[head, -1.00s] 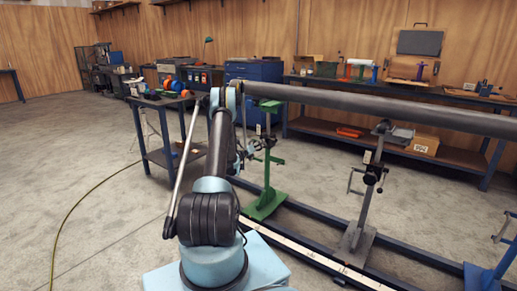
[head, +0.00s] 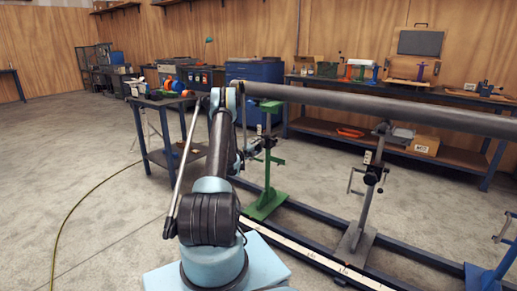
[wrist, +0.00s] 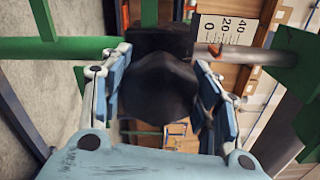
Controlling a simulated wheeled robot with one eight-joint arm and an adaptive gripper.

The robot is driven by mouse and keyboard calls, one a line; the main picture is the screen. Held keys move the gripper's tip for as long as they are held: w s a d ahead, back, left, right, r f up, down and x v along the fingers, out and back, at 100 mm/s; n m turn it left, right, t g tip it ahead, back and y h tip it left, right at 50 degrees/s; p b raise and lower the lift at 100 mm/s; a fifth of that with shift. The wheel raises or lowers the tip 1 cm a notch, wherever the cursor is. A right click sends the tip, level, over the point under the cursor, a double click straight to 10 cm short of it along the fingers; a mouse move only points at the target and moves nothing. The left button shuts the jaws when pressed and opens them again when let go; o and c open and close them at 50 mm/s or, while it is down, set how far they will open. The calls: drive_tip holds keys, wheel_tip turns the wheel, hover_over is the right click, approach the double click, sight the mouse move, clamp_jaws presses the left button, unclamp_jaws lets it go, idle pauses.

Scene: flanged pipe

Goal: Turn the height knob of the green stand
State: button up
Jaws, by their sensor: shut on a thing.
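The green stand (head: 268,170) stands upright under the long grey pipe (head: 380,102), just right of my arm in the head view. In the wrist view its black height knob (wrist: 160,90) sits between the two fingers of my gripper (wrist: 163,95), which is shut on it. The knob is faceted and fills most of the gap. Green stand bars (wrist: 85,48) run behind it. A white scale (wrist: 228,30) marked 0, 20, 40 is beside the knob, with a red pointer (wrist: 214,50) near it. In the head view my arm partly hides the gripper, and the knob cannot be made out.
A grey stand (head: 362,200) and a blue stand (head: 490,270) stand to the right along the floor rail (head: 310,252). A small dark table (head: 160,155) is behind my arm on the left. Open concrete floor lies at left, crossed by a yellow-green cable (head: 75,205).

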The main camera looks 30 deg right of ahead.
drive_tip(key=shift+w+a+f, duration=0.1)
drive_tip(key=shift+w+a, duration=0.1)
idle(0.4)
drive_tip(key=o, duration=1)
drive_tip(key=shift+f, duration=0.1)
drive_tip(key=shift+o, duration=0.4)
drive_tip(key=shift+s+d, duration=0.1)
drive_tip(key=v, duration=1.2)
